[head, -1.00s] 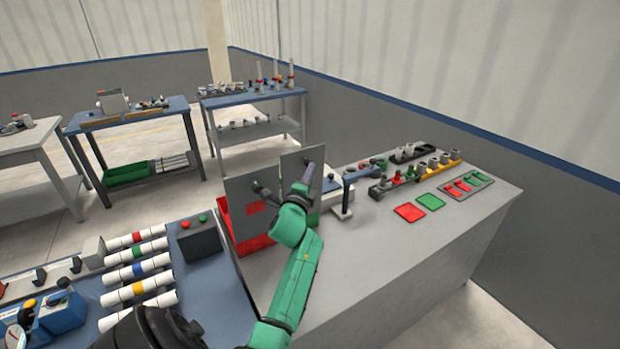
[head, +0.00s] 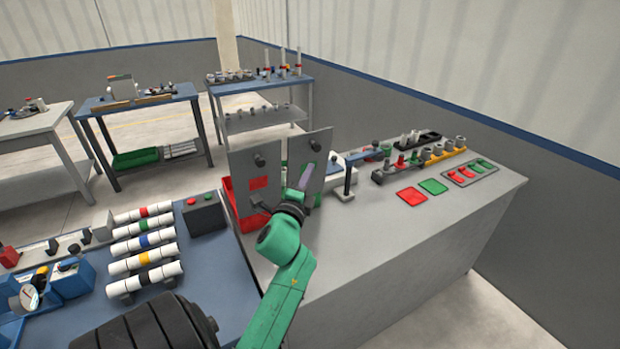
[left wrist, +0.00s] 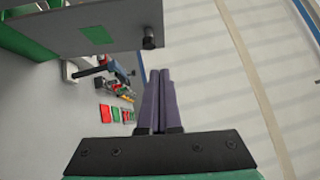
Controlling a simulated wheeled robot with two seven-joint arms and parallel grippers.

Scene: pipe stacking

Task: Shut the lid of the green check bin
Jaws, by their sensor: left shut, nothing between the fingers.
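The green check bin's lid (head: 318,150) stands up open, a grey panel with a dark knob and a green square. In the left wrist view this lid (left wrist: 60,25) fills the upper left, its green square and knob visible. The bin body is mostly hidden behind the arm and lid; a green strip (left wrist: 22,42) shows at the wrist view's left. My left gripper (head: 308,172) is shut and empty, its purple fingers in front of the lid in the head view. In the wrist view the fingertips (left wrist: 158,75) are just below and right of the knob; contact is unclear.
A red bin (head: 228,195) with its own raised lid (head: 256,175) stands left of the green one. A grey-blue stand (head: 348,178) is close on the right. Red and green pads (head: 411,196) and pipe fittings lie further right. The front of the grey bench is clear.

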